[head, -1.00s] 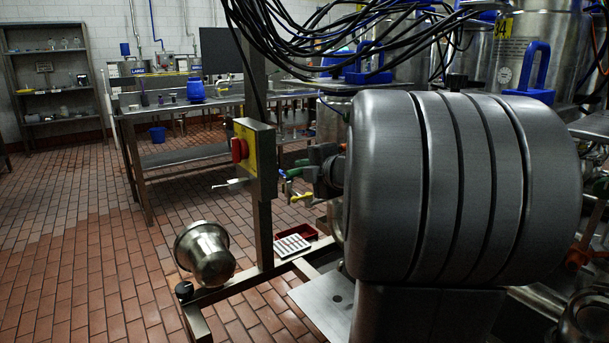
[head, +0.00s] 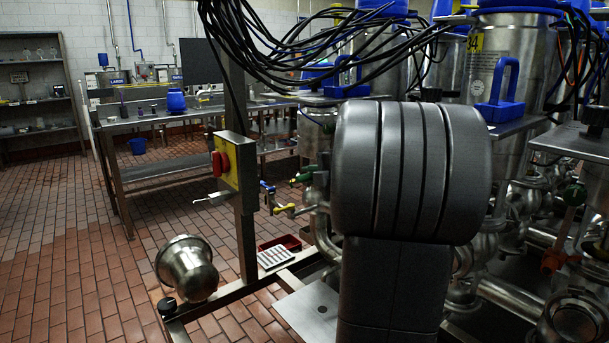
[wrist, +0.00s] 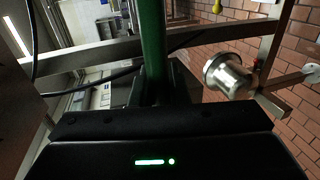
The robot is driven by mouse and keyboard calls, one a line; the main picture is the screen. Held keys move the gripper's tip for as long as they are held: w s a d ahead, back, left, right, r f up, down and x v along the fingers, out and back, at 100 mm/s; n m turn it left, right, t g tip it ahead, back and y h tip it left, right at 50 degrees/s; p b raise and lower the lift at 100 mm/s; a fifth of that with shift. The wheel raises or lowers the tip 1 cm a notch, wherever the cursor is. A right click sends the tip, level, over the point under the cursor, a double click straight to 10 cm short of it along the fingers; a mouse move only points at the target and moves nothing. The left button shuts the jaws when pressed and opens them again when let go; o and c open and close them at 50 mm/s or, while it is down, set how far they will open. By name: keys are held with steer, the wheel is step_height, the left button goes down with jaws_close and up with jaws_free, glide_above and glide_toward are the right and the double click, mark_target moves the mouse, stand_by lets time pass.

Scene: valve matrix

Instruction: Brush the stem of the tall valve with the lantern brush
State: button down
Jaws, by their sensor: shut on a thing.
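My gripper (wrist: 160,88) shows in the wrist view, shut on a green rod, which I take for the handle of the lantern brush (wrist: 152,38). The rod runs up out of the top of that view, so the brush head is not visible. In the head view my grey arm hides the gripper and brush. Tall steel valve columns with blue tops (head: 512,60) stand at the right in the head view. I cannot tell which is the tall valve, and I see no brush contact with a stem.
A yellow switch box with a red knob (head: 232,165) is on a post left of my arm. A steel pot-like part (head: 188,268) sits low on the frame. Black cables (head: 300,50) hang above. Steel pipes (head: 520,300) crowd the right. Tiled floor (head: 70,230) is open at left.

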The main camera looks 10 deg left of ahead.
steer(key=w+d+p, duration=0.4)
steer(key=w+d, duration=0.1)
steer(key=w, duration=0.1)
stand_by(0.6)
steer(key=shift+w, duration=0.1)
steer(key=shift+a, duration=0.1)
stand_by(0.6)
steer(key=shift+s+a+r+p, duration=0.2)
steer(key=shift+s+a+p, duration=0.25)
steer(key=shift+s+p, duration=0.15)
stand_by(0.9)
steer(key=shift+w+d, duration=0.1)
